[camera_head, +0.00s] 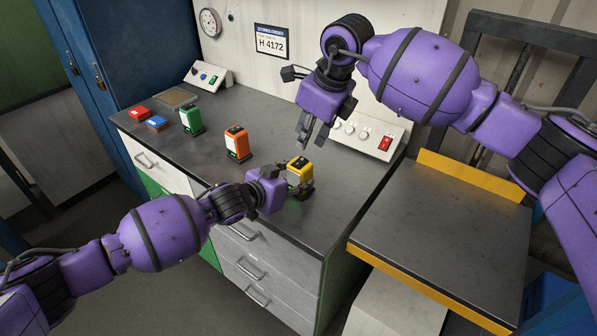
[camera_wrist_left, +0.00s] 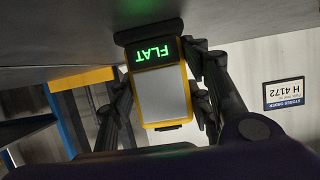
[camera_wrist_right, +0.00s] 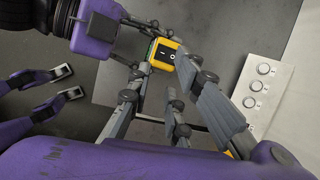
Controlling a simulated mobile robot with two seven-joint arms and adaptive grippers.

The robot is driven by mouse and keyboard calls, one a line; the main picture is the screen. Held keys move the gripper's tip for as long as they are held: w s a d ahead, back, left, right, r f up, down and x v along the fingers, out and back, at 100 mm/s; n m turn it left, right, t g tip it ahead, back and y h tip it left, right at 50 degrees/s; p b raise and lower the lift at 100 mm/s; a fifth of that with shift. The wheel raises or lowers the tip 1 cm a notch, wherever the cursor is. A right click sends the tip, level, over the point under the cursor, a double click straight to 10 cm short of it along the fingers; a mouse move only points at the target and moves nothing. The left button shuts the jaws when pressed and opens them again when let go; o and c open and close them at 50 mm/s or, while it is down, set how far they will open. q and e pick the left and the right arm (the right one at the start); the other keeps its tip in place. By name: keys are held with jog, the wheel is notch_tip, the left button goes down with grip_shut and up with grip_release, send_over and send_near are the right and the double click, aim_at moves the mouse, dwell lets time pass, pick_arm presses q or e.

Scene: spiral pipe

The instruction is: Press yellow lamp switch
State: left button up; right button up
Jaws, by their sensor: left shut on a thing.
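The yellow lamp (camera_head: 299,171) stands on the dark worktop, and a black switch with white marks (camera_wrist_right: 167,67) shows on its top in the right wrist view. My left gripper (camera_head: 290,187) is shut around the lamp's sides. In the left wrist view the lamp (camera_wrist_left: 160,95) sits between the left fingers and its end reads FLAT in green letters. My right gripper (camera_head: 305,142) is above and behind the lamp, pointing down, apart from it. In the right wrist view its fingers (camera_wrist_right: 160,112) are spread with nothing between them.
An orange lamp (camera_head: 237,142) and a green lamp (camera_head: 190,120) stand to the left on the worktop. Red (camera_head: 140,113) and blue (camera_head: 157,123) blocks lie farther left. A control panel with knobs and a red switch (camera_head: 385,143) is behind my right gripper. A lower yellow-edged table (camera_head: 440,235) is at right.

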jog(key=shift+s+a+f+m, duration=0.2)
jog(key=shift+a+f+m, duration=0.15)
jog(key=shift+m, duration=0.05)
jog(key=shift+c, duration=1.4)
jog(key=a+m+y, duration=0.1)
jog(key=m, duration=0.1)
jog(key=s+f+m+y, duration=0.1)
jog(key=m, duration=0.1)
jog(key=a+m+y, duration=0.1)
jog(key=shift+s+a+f+m, duration=0.25)
jog(key=shift+a+m, duration=0.1)
jog(key=shift+m, duration=0.05)
grip_shut()
jog(key=d+r+m+t+y, duration=0.1)
jog(key=d+m+t+y, duration=0.2)
jog(key=m, duration=1.2)
jog(key=s+d+r+m+t+y, duration=0.1)
jog(key=d+m, duration=0.6)
jog(key=m, duration=0.8)
jog(key=t+y, duration=0.1)
jog(key=t, duration=0.1)
jog(key=shift+d+r+t+y, duration=0.2)
jog(key=shift+d+t+y, duration=0.05)
jog(key=shift+t+y, duration=0.15)
